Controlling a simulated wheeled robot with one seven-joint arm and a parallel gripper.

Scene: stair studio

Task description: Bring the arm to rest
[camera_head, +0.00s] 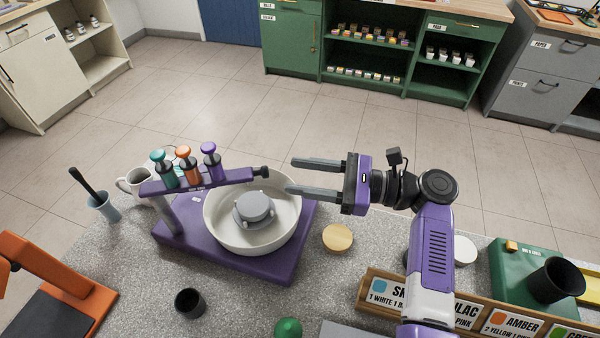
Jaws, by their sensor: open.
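My gripper (317,177) is at the end of my purple and grey arm, over the far part of the speckled counter (230,305). Its two grey fingers point left and stand wide apart, with nothing between them. The fingertips are beside the right rim of a white round bowl (221,238) in the picture; I cannot tell how high above it they are. The bowl sits on a purple stand (190,254) and has a grey round piece (254,208) in its middle.
The stand's purple bar carries teal, orange and purple plungers (209,150) left of my gripper. A wooden disc (338,237) lies below it. Labelled trays (470,315) and a green block with a black cup (558,281) stand at right. A black cup (190,302) stands in front.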

